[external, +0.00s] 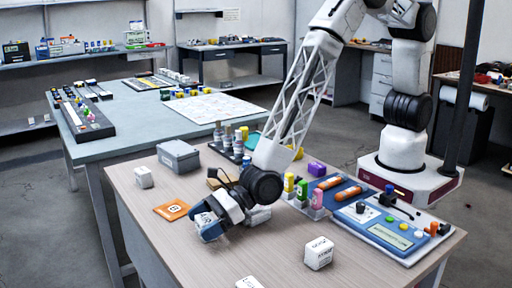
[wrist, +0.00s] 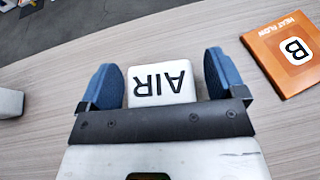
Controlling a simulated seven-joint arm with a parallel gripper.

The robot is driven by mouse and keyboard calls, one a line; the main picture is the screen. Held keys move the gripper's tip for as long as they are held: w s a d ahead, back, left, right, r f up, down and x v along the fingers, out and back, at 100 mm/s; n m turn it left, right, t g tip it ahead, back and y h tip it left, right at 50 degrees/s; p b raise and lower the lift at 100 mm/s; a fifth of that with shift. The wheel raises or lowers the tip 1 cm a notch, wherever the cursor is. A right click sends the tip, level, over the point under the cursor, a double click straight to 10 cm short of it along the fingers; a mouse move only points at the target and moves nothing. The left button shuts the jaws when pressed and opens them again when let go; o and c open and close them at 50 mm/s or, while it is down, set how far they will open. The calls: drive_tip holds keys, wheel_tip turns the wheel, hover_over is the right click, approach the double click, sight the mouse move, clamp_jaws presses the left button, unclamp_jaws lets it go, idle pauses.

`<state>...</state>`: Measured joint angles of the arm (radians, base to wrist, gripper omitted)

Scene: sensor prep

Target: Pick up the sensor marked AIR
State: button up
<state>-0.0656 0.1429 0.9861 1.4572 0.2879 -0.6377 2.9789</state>
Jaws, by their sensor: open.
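The white sensor block marked AIR (wrist: 160,84) stands on the wooden table, its label upside down in the wrist view. My gripper (wrist: 165,80) is open, with one blue finger on each side of the block and a visible gap at each side. In the external view my gripper (external: 208,222) is low over the table near its left part and hides the AIR block there. Whether the fingers touch the block cannot be told.
An orange card marked HEAT FLOW B (wrist: 290,50) lies close to the right finger. Other white blocks stand on the table, one at the left (external: 144,177) and one in front (external: 319,253). A grey box (external: 178,157) and a blue panel (external: 385,229) are farther off.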

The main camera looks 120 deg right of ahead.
sight(202, 219)
drive_tip(key=shift+w+f, duration=0.1)
drive_tip(key=shift+w, duration=0.1)
idle(0.5)
drive_tip(key=c, duration=1)
drive_tip(key=shift+r, duration=0.9)
wheel_tip(202, 219, up, 2)
drive_tip(key=shift+s, duration=0.1)
drive_tip(key=s, duration=1)
drive_tip(key=s+r, duration=0.1)
drive_tip(key=s, duration=0.5)
drive_tip(key=shift+d+r, duration=0.1)
drive_tip(key=shift+d, duration=0.2)
